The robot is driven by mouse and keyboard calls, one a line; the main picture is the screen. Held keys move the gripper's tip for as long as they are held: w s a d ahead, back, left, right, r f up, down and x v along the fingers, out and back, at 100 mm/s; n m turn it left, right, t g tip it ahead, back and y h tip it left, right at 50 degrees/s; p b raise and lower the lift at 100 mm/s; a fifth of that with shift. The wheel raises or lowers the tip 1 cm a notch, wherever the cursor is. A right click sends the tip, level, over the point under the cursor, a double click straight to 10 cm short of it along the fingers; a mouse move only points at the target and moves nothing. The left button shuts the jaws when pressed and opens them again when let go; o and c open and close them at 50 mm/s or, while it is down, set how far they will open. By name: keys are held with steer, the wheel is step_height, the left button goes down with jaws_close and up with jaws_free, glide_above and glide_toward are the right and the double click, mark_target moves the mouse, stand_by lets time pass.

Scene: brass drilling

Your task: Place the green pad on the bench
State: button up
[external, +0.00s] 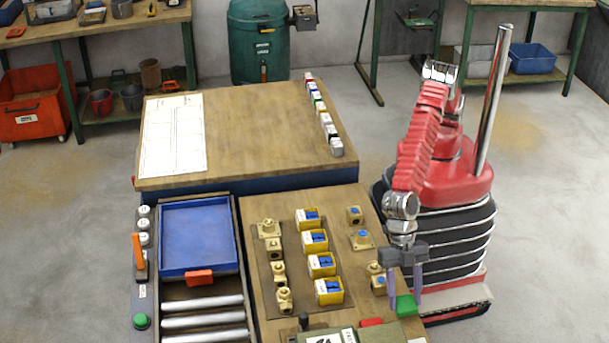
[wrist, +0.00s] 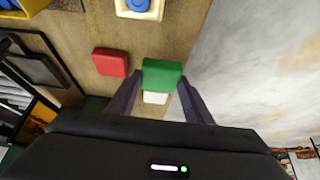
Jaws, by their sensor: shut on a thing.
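The green pad (wrist: 162,74) is between the two fingers of my gripper (wrist: 157,92) in the wrist view. It also shows in the external view (external: 406,306) at the lower tips of the fingers, by the right edge of the bench (external: 345,205). My gripper (external: 418,290) points down and is shut on the pad. I cannot tell whether the pad touches the bench top. A white piece (wrist: 155,98) lies just below the green pad in the wrist view, partly hidden by it.
A red pad (wrist: 110,62) lies on the bench left of the green pad. Brass fittings (external: 361,239) and several yellow boxes (external: 329,291) stand further left. A blue tray (external: 199,236) lies beyond them. The bench edge drops to the floor on the right.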

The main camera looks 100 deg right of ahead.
mark_target(403, 296)
steer(key=shift+f, duration=1.85)
steer(key=o, duration=1.1)
steer(key=shift+f, duration=0.1)
steer(key=shift+o, duration=0.2)
steer(key=v, duration=1.2)
